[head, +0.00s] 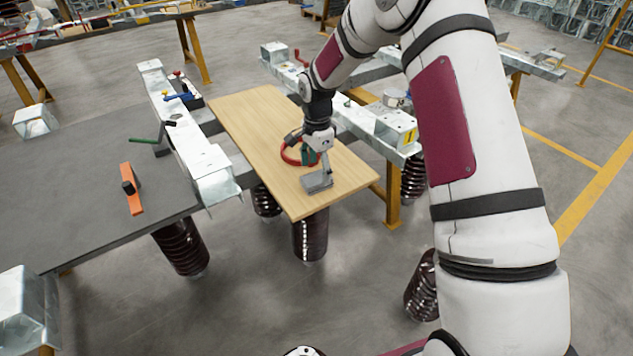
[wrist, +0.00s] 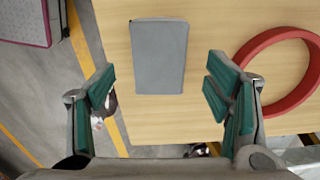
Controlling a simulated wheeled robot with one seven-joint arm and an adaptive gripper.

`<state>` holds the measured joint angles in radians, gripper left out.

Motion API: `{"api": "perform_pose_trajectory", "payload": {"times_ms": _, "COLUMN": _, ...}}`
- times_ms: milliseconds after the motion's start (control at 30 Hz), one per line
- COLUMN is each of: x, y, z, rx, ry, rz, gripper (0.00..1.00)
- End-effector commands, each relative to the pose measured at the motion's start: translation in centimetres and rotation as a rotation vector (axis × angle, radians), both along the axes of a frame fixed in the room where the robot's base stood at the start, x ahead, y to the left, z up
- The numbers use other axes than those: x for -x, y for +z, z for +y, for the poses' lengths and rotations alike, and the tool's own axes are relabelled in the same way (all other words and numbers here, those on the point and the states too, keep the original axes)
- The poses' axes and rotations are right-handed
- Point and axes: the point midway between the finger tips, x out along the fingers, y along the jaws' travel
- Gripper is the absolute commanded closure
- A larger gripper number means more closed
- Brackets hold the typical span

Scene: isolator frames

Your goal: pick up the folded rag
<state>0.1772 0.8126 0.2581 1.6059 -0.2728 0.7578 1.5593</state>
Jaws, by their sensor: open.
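The folded rag (wrist: 158,57) is a flat grey rectangle lying on the light wooden board (wrist: 205,22). In the wrist view it shows between and beyond my two fingers. In the head view the rag (head: 317,182) lies near the board's front edge. My gripper (head: 312,157) is over the board, just behind the rag as seen from the head. In the wrist view my gripper (wrist: 160,88) has its green-padded fingers wide apart, with nothing held between them. The exact height above the rag is hard to tell.
A red ring (wrist: 278,72) lies on the board, right of the rag in the wrist view and close to my right finger. Metal beams (head: 190,140) flank the board. A grey table (head: 85,185) with an orange-handled tool (head: 132,190) stands left.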

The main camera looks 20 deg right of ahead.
Motion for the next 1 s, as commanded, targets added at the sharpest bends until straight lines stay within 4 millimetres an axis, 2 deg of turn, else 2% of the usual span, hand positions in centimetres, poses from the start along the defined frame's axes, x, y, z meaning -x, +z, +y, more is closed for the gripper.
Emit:
{"api": "perform_pose_trajectory", "payload": {"times_ms": 33, "x": 0.2, "y": -1.0, "z": 0.1, "rx": -0.001, "ry": 0.001, "rz": 0.004, "gripper": 0.28}}
{"api": "perform_pose_trajectory", "payload": {"times_ms": 200, "x": 0.1, "y": -3.1, "z": 0.2, "rx": -0.001, "ry": -0.001, "rz": 0.002, "gripper": 0.28}}
{"api": "perform_pose_trajectory", "payload": {"times_ms": 533, "x": 0.1, "y": -3.7, "z": 0.2, "rx": 0.000, "ry": 0.000, "rz": 0.001, "gripper": 0.28}}
{"api": "perform_pose_trajectory", "payload": {"times_ms": 733, "x": 0.1, "y": -3.7, "z": 0.2, "rx": 0.000, "ry": 0.000, "rz": 0.001, "gripper": 0.74}}
{"api": "perform_pose_trajectory", "payload": {"times_ms": 1000, "x": 0.1, "y": -3.7, "z": 0.2, "rx": 0.000, "ry": 0.000, "rz": 0.001, "gripper": 0.76}}
